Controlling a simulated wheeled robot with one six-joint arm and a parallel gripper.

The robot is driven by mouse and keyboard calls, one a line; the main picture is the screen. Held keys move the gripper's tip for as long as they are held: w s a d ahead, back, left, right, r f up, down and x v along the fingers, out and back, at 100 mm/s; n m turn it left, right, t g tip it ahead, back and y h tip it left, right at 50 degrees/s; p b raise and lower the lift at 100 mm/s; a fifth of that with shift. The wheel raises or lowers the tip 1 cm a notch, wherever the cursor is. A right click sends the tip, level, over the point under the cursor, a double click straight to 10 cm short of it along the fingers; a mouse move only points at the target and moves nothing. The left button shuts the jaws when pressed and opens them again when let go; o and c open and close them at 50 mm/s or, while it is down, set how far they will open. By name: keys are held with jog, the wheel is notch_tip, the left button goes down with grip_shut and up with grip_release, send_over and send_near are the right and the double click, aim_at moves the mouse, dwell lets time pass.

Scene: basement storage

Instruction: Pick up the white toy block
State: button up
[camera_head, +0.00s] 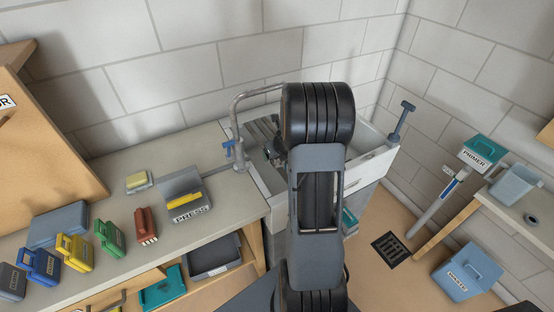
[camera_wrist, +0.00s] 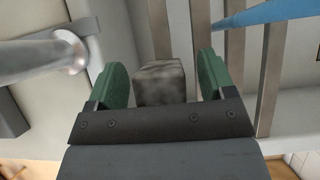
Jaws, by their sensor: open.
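My gripper (camera_wrist: 163,68) is open in the wrist view, with one green-padded finger on each side of a small block (camera_wrist: 160,84). The block looks mottled grey rather than clean white, and its lower part is hidden by the gripper body. Narrow gaps show between the block and both fingers. Behind it are the pale slats (camera_wrist: 236,60) of a rack at the sink. In the head view my gripper (camera_head: 274,154) is a partly visible dark shape over the sink (camera_head: 352,183), mostly behind my arm. I cannot make out the block there.
A metal faucet (camera_head: 238,112) rises close to the left of my gripper; a metal pipe (camera_wrist: 40,58) shows at left in the wrist view. A blue rod (camera_wrist: 262,22) crosses the upper right. The bench (camera_head: 110,190) at left holds several coloured boxes and a PRESS box (camera_head: 187,205).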

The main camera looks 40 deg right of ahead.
jog(key=shift+c, duration=0.3)
jog(key=c, duration=1)
jog(key=shift+o, duration=0.2)
jog(key=shift+r, duration=0.15)
